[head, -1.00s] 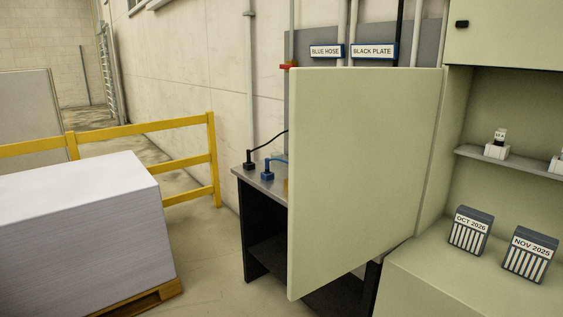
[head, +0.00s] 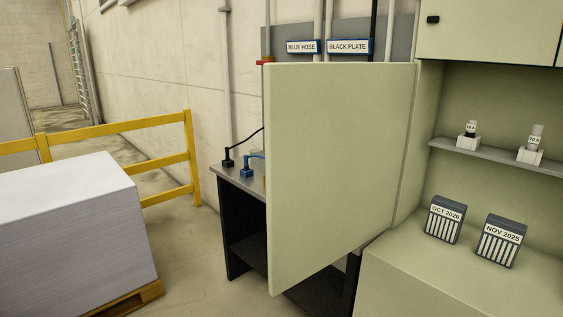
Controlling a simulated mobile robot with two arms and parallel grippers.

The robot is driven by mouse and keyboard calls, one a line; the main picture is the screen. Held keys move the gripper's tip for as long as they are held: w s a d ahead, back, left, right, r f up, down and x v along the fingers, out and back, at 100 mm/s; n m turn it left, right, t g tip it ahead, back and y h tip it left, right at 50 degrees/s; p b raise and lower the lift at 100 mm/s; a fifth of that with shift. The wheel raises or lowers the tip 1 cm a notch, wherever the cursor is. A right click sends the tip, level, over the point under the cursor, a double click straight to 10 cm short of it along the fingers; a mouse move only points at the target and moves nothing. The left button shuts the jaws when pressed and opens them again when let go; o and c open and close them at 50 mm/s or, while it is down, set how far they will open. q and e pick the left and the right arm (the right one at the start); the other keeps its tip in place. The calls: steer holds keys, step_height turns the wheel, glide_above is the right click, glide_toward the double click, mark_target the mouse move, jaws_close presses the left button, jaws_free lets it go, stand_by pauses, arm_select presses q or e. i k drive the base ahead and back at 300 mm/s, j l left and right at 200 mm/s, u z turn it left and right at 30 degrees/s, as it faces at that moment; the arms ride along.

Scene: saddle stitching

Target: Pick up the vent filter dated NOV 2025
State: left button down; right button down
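The vent filter dated NOV 2025 (head: 501,241) is a dark grey block with a white label and pale vertical slats. It stands tilted back on the cabinet's lower surface at the right of the head view. A similar vent filter dated OCT 2026 (head: 445,219) stands just to its left, with a small gap between them. Neither of my grippers shows in the view.
The open cabinet door (head: 340,170) stands out at the left of the filters. A shelf (head: 492,157) above them holds two small labelled parts. A side table (head: 240,183), a paper stack (head: 70,225) and a yellow rail (head: 120,162) are farther left.

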mark_target(501, 239)
steer(key=i+j+z, duration=0.15)
steer(key=z, duration=1.05)
steer(key=i+j+z, duration=0.1)
steer(key=j+z, duration=0.4)
steer(key=j, duration=0.35)
steer(key=j+z, duration=0.5)
steer(key=j, duration=1.45)
steer(key=i, duration=0.5)
steer(key=l, duration=0.45)
steer(key=k+l, duration=0.15)
steer(key=l, duration=0.3)
steer(key=u, duration=0.1)
